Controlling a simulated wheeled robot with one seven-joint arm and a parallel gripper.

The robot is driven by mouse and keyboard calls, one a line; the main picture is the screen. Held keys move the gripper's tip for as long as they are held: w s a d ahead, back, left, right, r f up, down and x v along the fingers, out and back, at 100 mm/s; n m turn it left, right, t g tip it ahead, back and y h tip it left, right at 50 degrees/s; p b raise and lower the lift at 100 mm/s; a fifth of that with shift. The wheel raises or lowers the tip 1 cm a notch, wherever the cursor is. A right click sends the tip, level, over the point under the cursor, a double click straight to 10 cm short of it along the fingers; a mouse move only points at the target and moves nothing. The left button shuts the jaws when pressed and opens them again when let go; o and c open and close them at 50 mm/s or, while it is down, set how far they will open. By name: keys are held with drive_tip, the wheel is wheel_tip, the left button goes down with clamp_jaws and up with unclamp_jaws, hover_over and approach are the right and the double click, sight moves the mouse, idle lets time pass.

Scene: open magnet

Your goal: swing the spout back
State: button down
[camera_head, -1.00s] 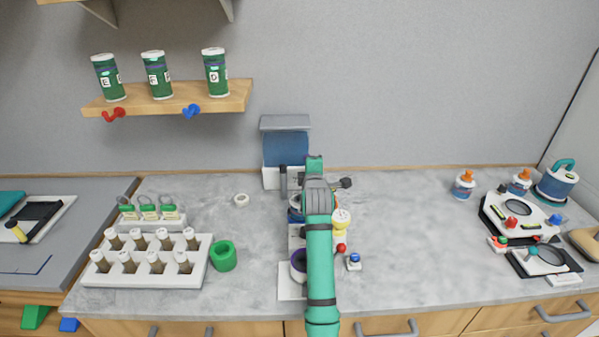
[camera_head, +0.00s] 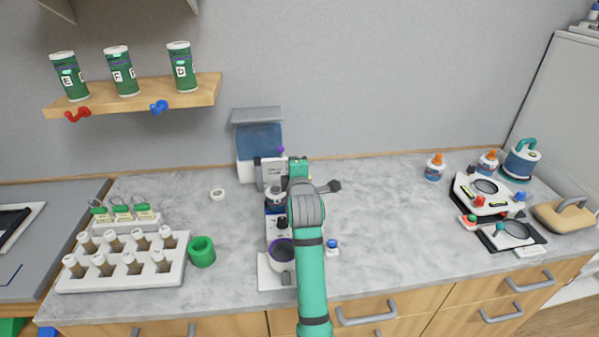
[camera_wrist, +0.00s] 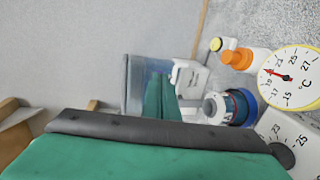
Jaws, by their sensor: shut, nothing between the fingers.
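The machine with a blue tank (camera_head: 259,140) stands at the back of the counter, left of my arm. I cannot clearly make out which part is its spout; a grey-white upright part (camera_head: 271,173) stands before the tank, and a dark-ended bar (camera_head: 333,187) sticks out to the right behind my wrist. My gripper (camera_head: 298,166) is shut and empty, close beside the upright part; I cannot tell whether they touch. A purple-rimmed cup (camera_head: 282,252) sits at the machine's front, partly behind my arm. In the wrist view the tank (camera_wrist: 149,78) and a dial (camera_wrist: 291,76) show past my gripper.
A small blue-topped knob (camera_head: 332,246) is right of my arm. Bottles and instruments, including a white device (camera_head: 484,196), stand far right.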

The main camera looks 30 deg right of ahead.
drive_tip(key=v, duration=0.5)
drive_tip(key=shift+s+d, duration=0.1)
drive_tip(key=shift+d, duration=0.25)
drive_tip(key=shift+s, duration=0.1)
